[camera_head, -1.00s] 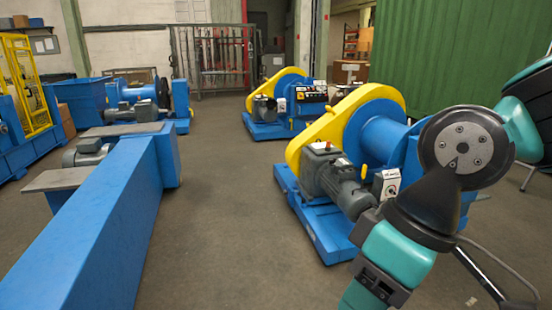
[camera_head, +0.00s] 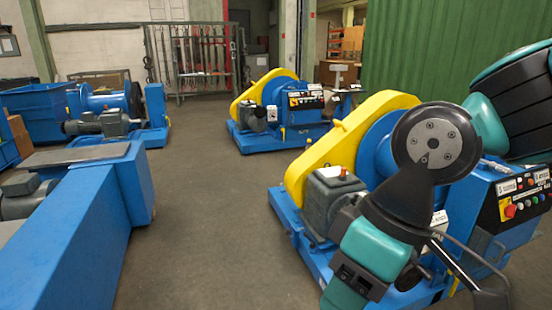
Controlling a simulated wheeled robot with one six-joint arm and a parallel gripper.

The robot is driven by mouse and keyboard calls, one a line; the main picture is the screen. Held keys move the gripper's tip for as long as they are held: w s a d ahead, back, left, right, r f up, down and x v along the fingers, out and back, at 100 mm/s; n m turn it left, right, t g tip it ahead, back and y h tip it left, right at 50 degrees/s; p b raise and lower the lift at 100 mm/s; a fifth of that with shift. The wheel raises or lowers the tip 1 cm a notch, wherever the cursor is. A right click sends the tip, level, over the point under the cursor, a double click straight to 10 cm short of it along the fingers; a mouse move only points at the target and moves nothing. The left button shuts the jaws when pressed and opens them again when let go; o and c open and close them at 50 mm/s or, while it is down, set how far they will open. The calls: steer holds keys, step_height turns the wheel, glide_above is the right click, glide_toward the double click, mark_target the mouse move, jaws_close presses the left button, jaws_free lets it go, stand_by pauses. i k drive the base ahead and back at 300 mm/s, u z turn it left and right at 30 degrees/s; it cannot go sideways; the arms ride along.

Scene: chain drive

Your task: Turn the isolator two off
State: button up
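A small pale switch box (camera_head: 439,222) sits on the near blue machine, beside the grey motor. My arm hides most of it, and its knob is not visible now. A similar small pale box (camera_head: 272,114) sits on the farther blue machine, too small to read. I cannot tell from the labels which is isolator two. My arm's teal and black links cross the right side in front of the near machine.
The near machine has a yellow chain guard (camera_head: 335,150), a grey motor (camera_head: 330,195) and a control panel (camera_head: 524,198) with a red button at right. A long blue beam (camera_head: 75,230) runs along the left. The grey floor (camera_head: 210,200) between is clear.

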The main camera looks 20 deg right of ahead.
mark_target(509, 212)
steer(key=i, duration=0.2)
steer(key=z, duration=2.05)
steer(key=i, duration=0.2)
steer(key=z, duration=0.05)
steer(key=i, duration=2)
steer(key=z, duration=0.1)
